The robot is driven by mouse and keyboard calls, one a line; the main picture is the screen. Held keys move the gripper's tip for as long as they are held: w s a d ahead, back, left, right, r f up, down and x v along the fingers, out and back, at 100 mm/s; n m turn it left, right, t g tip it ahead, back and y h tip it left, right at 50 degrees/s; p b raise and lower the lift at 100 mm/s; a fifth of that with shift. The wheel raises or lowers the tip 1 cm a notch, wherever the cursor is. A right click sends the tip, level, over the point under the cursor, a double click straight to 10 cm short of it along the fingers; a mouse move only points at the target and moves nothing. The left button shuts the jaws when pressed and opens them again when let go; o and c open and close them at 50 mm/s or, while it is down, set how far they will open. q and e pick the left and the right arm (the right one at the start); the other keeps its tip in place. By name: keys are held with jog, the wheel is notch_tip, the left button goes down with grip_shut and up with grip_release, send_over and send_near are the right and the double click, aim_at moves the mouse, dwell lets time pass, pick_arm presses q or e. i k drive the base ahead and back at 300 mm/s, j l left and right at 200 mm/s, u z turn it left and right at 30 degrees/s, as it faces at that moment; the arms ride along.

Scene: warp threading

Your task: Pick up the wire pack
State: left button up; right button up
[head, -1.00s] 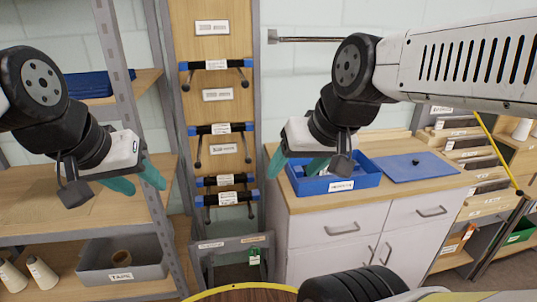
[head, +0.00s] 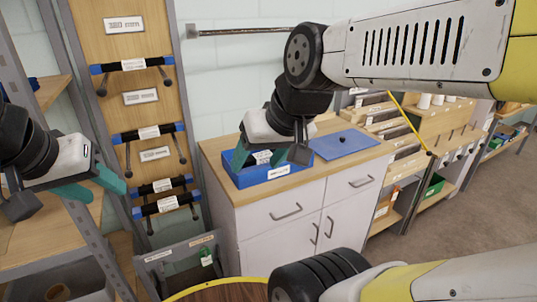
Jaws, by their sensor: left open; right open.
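I cannot tell for sure which thing is the wire pack. A blue bin (head: 245,178) with a white front label stands on the cabinet top, and something pale lies in it, partly hidden. My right gripper (head: 260,157) hangs over this bin with its teal fingers open, hiding part of the inside. I cannot tell whether the fingers touch anything. My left gripper (head: 97,186) is open and empty at the left, in front of a wooden shelf.
A blue plate (head: 343,144) with a small black knob lies on the cabinet top (head: 232,198). Black bars with blue ends (head: 133,65) hang on a wooden board at left. A round yellow-rimmed table (head: 230,291) is at the bottom. Open floor lies at right.

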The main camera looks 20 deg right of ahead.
aim_at(261, 158)
jog(key=z, duration=0.7)
jog(key=i+j, duration=0.15)
jog(key=i, duration=0.25)
jog(key=i+j+z, duration=0.15)
jog(key=i, duration=0.3)
